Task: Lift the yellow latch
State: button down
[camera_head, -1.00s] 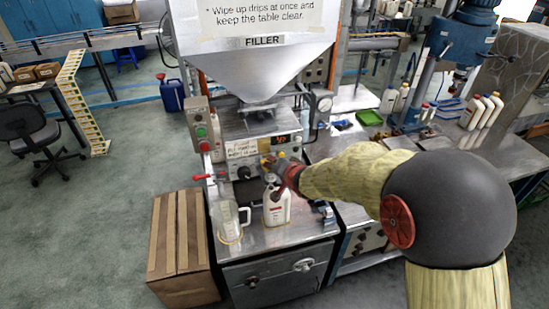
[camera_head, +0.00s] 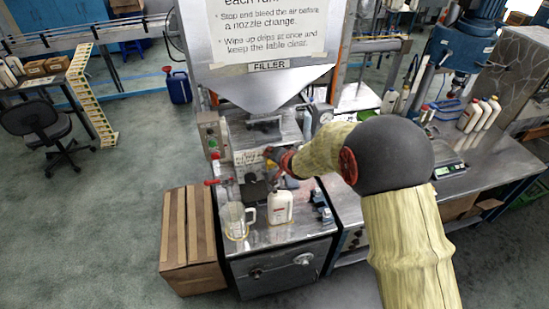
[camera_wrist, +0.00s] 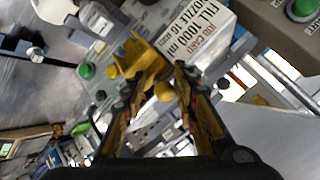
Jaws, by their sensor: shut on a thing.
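The yellow latch (camera_wrist: 140,56) shows in the wrist view as a bent yellow piece on the filler's panel, with a round yellow knob (camera_wrist: 163,92) close by. My gripper (camera_wrist: 157,78) has its two dark fingers on either side of the yellow latch and is shut on it. The fingers hide part of it. In the head view my gripper (camera_head: 276,158) is at the filler's front panel, right of the paper label (camera_head: 248,157). The latch is mostly covered there.
A white bottle (camera_head: 280,208) and a clear jug (camera_head: 234,220) stand on the metal table below my gripper. A red-handled lever (camera_head: 212,182) is at the left. The hopper (camera_head: 262,83) hangs above. A cardboard box (camera_head: 188,240) stands beside the table.

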jog(key=shift+w+a+r+p, duration=0.1)
jog(key=shift+w+r+p, duration=0.25)
jog(key=shift+w, duration=0.3)
jog(key=shift+w+a+r+p, duration=0.1)
jog(key=shift+w+p, duration=0.4)
jog(key=shift+w, duration=0.15)
jog(key=shift+w+a+r+p, duration=0.1)
jog(key=shift+w+r+p, duration=0.25)
jog(key=shift+w, duration=0.3)
jog(key=shift+f, duration=0.1)
jog(key=shift+d, duration=0.1)
jog(key=c, duration=1.8)
grip_release()
jog(key=shift+c, duration=0.2)
jog(key=shift+o, duration=0.9)
jog(key=shift+w+d+f, duration=0.15)
jog(key=shift+d, duration=0.2)
jog(key=shift+s+a+f, duration=0.15)
jog(key=shift+s, duration=0.05)
jog(key=shift+s+r, duration=0.2)
jog(key=shift+s, duration=0.05)
jog(key=v, duration=1.1)
jog(key=shift+r, duration=0.2)
